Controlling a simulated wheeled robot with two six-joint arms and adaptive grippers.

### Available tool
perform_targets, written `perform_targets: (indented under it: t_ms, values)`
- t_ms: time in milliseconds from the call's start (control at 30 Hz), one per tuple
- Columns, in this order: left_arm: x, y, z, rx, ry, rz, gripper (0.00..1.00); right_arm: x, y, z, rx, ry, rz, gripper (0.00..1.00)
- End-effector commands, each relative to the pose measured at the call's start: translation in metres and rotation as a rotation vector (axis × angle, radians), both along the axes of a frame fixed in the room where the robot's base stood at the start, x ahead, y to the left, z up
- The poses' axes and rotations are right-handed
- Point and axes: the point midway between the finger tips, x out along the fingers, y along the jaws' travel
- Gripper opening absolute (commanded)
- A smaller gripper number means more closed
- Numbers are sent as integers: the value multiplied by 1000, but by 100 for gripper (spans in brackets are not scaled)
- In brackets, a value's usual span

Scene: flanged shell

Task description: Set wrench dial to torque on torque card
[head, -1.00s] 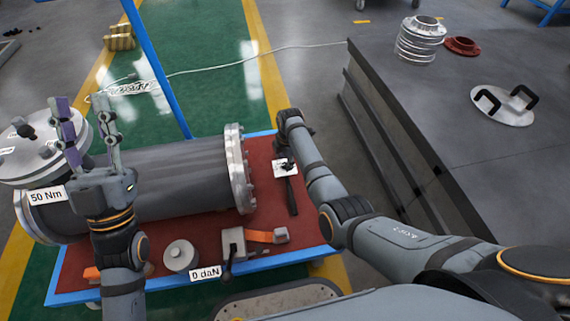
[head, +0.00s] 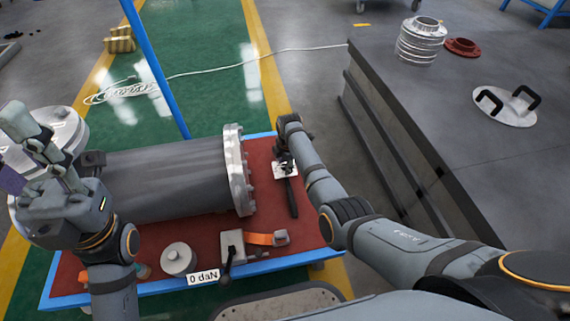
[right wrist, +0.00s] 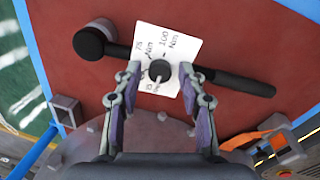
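The wrench (right wrist: 225,80) lies on the red mat; its black handle also shows in the head view (head: 292,198). Its white dial plate (right wrist: 175,42) carries 75 Nm and 100 Nm marks and a lower-left mark I cannot read. A black knob (right wrist: 159,70) sits on the plate, with its light pointer towards the lower edge. My right gripper (right wrist: 160,76) is open, one finger on each side of the knob with gaps. My left gripper (head: 12,148) is open and empty at the far left. The torque card is not visible now.
A grey flanged cylinder (head: 170,178) lies on the red-topped cart (head: 265,195). A round weight (head: 179,258), a 0 daN label (head: 203,278) and an orange strap (head: 259,239) are at its front. A dark bench (head: 450,110) stands right.

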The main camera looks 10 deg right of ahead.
Motion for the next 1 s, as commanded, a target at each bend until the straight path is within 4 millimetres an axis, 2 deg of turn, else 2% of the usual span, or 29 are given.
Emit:
perform_targets:
  t_ms: [33, 267, 633, 867, 1000]
  values:
    - [0, 0, 0, 0, 0, 0, 40, 0, 0, 0, 0, 0, 0, 30]
    - [0, 0, 0, 0, 0, 0, 40, 0, 0, 0, 0, 0, 0, 0]
    - [3, 0, 3, -1, 12, -1, 40, 0, 0, 1, 3, 1, -22, 0]
    - [72, 5, -29, -15, 362, 21, 40, -1, 0, 2, 12, 2, -95, 0]
    - [116, 8, -69, -24, 627, 33, 40, -1, 0, 3, 21, 3, -158, 0]
